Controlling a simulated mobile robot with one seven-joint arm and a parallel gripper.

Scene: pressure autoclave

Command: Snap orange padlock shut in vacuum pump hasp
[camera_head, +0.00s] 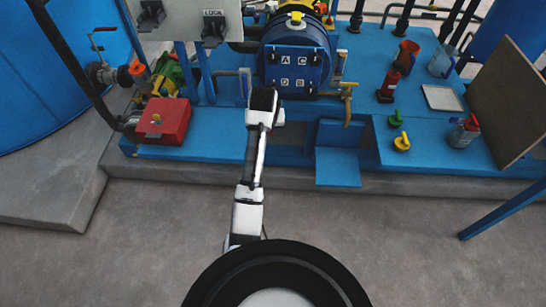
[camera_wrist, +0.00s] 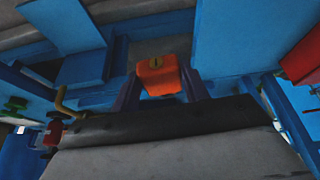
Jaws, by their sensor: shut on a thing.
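The orange padlock (camera_wrist: 158,76) shows in the wrist view between the two dark fingers of my gripper (camera_wrist: 160,88). My gripper is shut on it. A dark keyway mark shows on the padlock's near face; its shackle cannot be made out. In the head view my gripper (camera_head: 263,98) is in front of the blue autoclave door (camera_head: 297,68), over the front of the blue skid, and the padlock is hidden there. The vacuum pump hasp cannot be picked out in either view. A green machine with orange and yellow parts (camera_head: 168,76) stands at the left; I cannot tell whether it is the pump.
A red box (camera_head: 163,121) sits on the skid left of my gripper. A brass valve pipe (camera_head: 347,100) is to the right. A blue step (camera_head: 338,167) juts out in front. Green and yellow knobs (camera_head: 401,143), bottles and a brown board (camera_head: 508,103) are farther right.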

